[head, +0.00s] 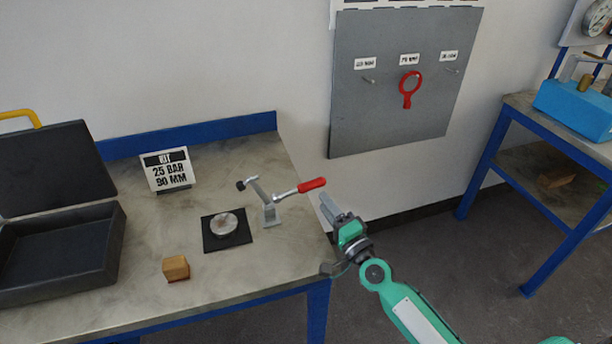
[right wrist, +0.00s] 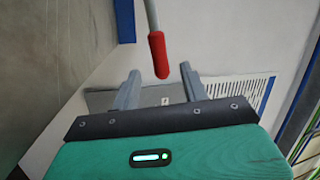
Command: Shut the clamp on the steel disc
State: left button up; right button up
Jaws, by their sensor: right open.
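The toggle clamp (head: 269,212) stands on the bench with its red-tipped handle (head: 312,185) pointing right and its arm raised up to the left, its tip above and apart from the steel disc. The steel disc (head: 224,224) lies on a black square pad (head: 227,241) left of the clamp. My right gripper (head: 327,235) is open just off the bench's right edge, close to the red handle. In the right wrist view the red grip (right wrist: 158,54) shows between and beyond the two fingers (right wrist: 160,85), with nothing held. My left gripper is not in view.
A wooden block (head: 176,268) sits near the bench's front. A grey wall panel (head: 400,120) holds a red ring tool (head: 410,88). A blue box (head: 575,110) is on another bench.

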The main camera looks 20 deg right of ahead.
aim_at(301, 188)
jog(key=p+x, duration=0.1)
jog(key=x, duration=0.8)
jog(key=shift+w+a, duration=0.15)
jog(key=shift+w, duration=0.2)
jog(key=shift+c, duration=0.3)
